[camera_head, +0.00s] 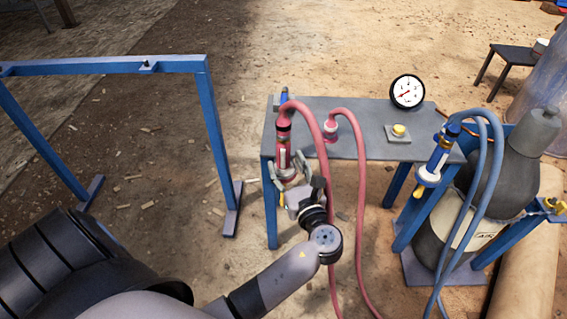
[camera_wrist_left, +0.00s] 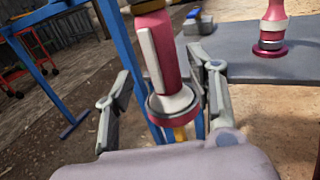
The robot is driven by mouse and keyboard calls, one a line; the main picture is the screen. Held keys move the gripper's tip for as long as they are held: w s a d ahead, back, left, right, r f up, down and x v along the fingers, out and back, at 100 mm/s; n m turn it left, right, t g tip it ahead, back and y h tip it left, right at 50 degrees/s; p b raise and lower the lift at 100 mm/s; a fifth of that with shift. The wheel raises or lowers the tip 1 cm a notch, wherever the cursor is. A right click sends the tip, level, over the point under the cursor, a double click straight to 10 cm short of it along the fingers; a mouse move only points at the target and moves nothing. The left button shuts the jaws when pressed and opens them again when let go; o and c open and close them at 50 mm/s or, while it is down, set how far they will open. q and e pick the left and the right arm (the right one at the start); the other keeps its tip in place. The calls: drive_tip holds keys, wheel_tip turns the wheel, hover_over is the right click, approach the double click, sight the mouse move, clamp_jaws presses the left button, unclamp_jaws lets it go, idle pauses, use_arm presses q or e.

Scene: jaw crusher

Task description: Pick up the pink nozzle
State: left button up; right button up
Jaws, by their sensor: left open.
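The pink nozzle (camera_head: 284,147) is upright at the left end of the grey table, with a pink hose rising from its top. In the left wrist view the nozzle (camera_wrist_left: 170,62) has a white lever on its side and a dark pink and white collar low down. My left gripper (camera_head: 287,184) is at its lower part. In the left wrist view the open fingers (camera_wrist_left: 165,100) stand on either side of the nozzle, with visible gaps. What holds the nozzle up cannot be seen clearly. My right gripper is not in view.
The grey table (camera_head: 360,138) carries a gauge (camera_head: 407,91), a yellow button box (camera_head: 398,132) and a pink hose fitting (camera_head: 330,130). A blue nozzle (camera_head: 435,160) hangs at the right by a grey tank (camera_head: 497,170). A blue frame (camera_head: 207,110) stands at the left.

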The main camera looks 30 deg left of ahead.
sight(286, 160)
use_arm(q)
drive_tip(key=shift+x, duration=1.9)
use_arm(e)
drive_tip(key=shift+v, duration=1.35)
use_arm(q)
drive_tip(key=shift+w+d+r, duration=0.15)
drive_tip(key=shift+r, duration=0.05)
drive_tip(key=shift+c, duration=0.6)
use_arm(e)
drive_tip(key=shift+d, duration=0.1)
use_arm(q)
clamp_jaws()
